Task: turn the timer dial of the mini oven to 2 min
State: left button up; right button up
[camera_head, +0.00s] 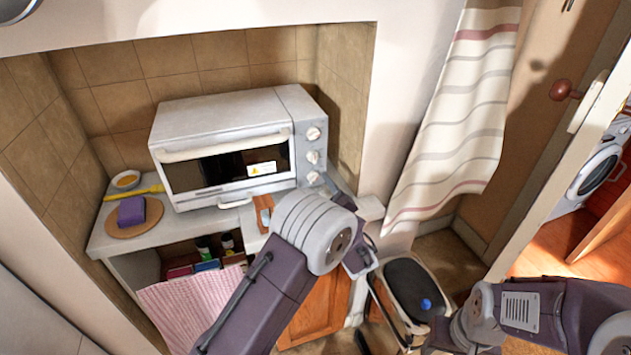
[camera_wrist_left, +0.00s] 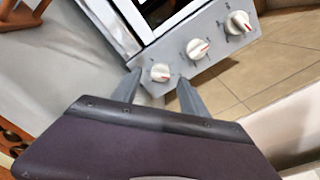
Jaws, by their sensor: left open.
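The white mini oven (camera_head: 222,145) stands on a counter in a tiled niche. Three pale knobs run down its right front panel: top (camera_head: 313,133), middle (camera_head: 312,157) and bottom (camera_head: 314,178). Which is the timer dial cannot be read. In the head view my left wrist hides most of that gripper. My right gripper is not in view.
A purple sponge (camera_head: 131,210) on a round board and a small bowl (camera_head: 126,180) sit left of the oven. A pink cloth (camera_head: 188,305) hangs below the counter. A striped curtain (camera_head: 455,125) hangs right. A black-topped bin (camera_head: 410,285) stands on the floor.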

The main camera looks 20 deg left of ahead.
pick_arm(q)
jog(key=shift+x, duration=1.25)
jog(key=shift+r, duration=0.1)
jog(key=shift+w, duration=0.1)
grip_shut()
jog(key=shift+m, duration=0.6)
grip_release()
jog(key=b+v, duration=0.1)
jog(key=v, duration=0.8)
